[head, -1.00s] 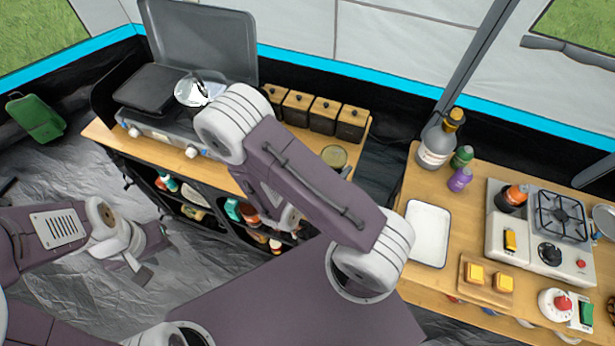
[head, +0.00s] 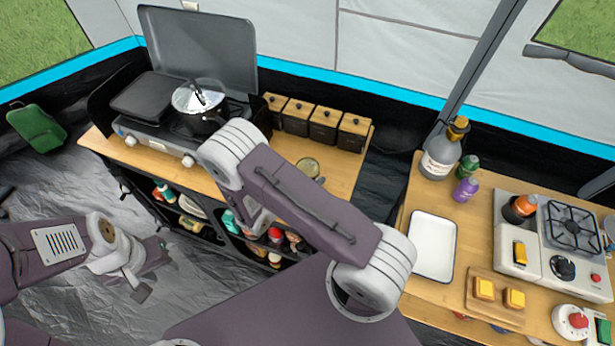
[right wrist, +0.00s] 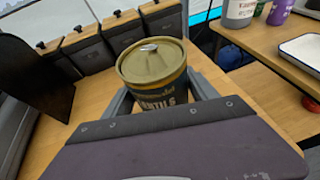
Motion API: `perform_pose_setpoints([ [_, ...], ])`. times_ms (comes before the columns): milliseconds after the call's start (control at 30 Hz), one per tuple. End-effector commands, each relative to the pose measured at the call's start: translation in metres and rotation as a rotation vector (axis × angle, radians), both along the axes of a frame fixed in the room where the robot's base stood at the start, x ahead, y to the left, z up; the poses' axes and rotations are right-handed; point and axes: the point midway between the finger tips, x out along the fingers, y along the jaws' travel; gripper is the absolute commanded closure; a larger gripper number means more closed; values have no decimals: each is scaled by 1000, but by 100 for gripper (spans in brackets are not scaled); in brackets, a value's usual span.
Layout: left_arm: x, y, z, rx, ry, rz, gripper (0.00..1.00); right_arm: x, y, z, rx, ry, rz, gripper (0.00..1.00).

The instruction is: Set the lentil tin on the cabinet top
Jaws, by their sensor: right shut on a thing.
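The lentil tin (right wrist: 152,78) is olive-green with a dark label and a ring-pull lid. In the right wrist view it stands upright between the two fingers of my right gripper (right wrist: 160,98), which is shut on it.
Several dark canisters (head: 324,125) line the cabinet's back edge. A stove with a lidded pot (head: 200,112) fills its left end. A right-hand table holds a bottle (head: 441,155), a white tray (head: 433,246) and a small cooker (head: 548,240). Bare wood lies between tin and canisters.

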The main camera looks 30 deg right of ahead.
Motion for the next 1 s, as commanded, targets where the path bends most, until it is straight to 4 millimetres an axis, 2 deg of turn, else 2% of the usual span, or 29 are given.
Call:
perform_pose_setpoints([
  [100,0,0,1,0,0,0,64,0,0,-7,-1,-3,0,100],
  [433,0,0,-4,0,0,0,64,0,0,-13,-1,-3,0,100],
  [467,0,0,-3,0,0,0,64,0,0,-12,1,-2,0,28],
  [500,0,0,-2,0,0,0,64,0,0,-11,1,-2,0,17],
  [533,0,0,-2,0,0,0,64,0,0,-11,1,-2,0,11],
  [800,0,0,-2,0,0,0,64,0,0,-11,1,-2,0,11],
  [900,0,0,4,0,0,0,64,0,1,-5,1,-2,1,11],
  [1000,0,0,-3,0,0,0,64,-6,15,-3,0,-3,6,11],
])
